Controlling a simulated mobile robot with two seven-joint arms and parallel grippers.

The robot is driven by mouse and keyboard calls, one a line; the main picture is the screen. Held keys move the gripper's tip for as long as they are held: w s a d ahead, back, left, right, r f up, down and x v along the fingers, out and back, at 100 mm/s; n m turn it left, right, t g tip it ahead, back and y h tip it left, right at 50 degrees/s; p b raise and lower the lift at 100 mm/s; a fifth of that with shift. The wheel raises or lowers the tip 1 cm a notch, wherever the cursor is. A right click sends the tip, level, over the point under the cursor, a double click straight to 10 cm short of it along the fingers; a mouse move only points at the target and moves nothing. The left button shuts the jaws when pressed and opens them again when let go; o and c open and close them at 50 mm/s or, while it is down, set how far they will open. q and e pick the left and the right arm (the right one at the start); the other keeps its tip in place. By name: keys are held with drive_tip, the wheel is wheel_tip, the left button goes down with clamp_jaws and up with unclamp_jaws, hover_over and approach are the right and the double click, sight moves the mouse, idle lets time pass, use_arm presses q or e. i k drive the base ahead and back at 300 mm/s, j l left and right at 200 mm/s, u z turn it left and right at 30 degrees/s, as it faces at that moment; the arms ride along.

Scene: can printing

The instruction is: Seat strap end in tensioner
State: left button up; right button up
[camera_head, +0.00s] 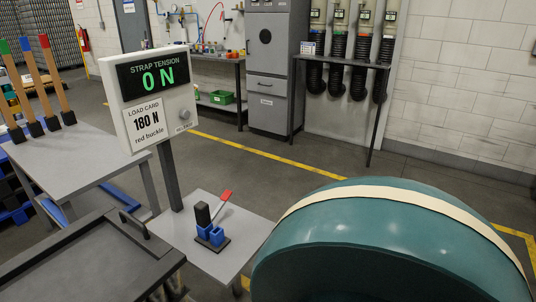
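A blue tensioner (211,235) with a black upright block and a raised red lever (225,196) sits on a small grey table (238,264). A cream strap (400,197) lies over the curved top of a large teal drum (390,245); I cannot make out its ends. A panel (150,97) reads strap tension 0 N, load card 180 N, red buckle. Neither of my grippers is in view.
The left grey table (80,160) stands close by. A grey cabinet (270,85) and a bench with a green bin (221,97) stand at the back. Open floor lies behind the drum.

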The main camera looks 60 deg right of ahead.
sight(214, 239)
drive_tip(key=z, duration=1.5)
drive_tip(key=u, duration=2.6)
drive_tip(key=i+u, duration=0.2)
drive_tip(key=u, duration=0.3)
drive_tip(key=i+u, duration=0.25)
drive_tip(key=u, duration=0.25)
